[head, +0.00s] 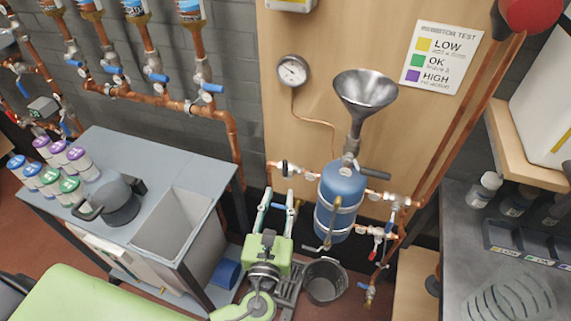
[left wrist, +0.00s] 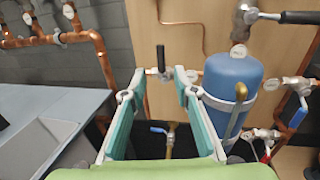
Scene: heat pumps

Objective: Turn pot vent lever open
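The blue pot (head: 340,200) stands upright against the wooden board, with a steel funnel (head: 364,95) above it. A black lever (head: 375,173) points right from the pot's neck; this black lever also shows in the left wrist view (left wrist: 298,17). Another black lever (left wrist: 160,57) stands upright on the pipe left of the pot. A blue lever (left wrist: 158,129) sits lower. No label shows which lever is the vent. My left gripper (head: 278,192) is open and empty, left of the pot; its fingers (left wrist: 158,82) frame the upright black lever, apparently without contact. My right gripper is out of view.
A red lever (head: 373,250) and copper pipes lie right of the pot. A black bucket (head: 325,281) stands below. A grey bench with a sink (head: 172,222) and several bottles is at left. A dark worktop (head: 470,250) is at right.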

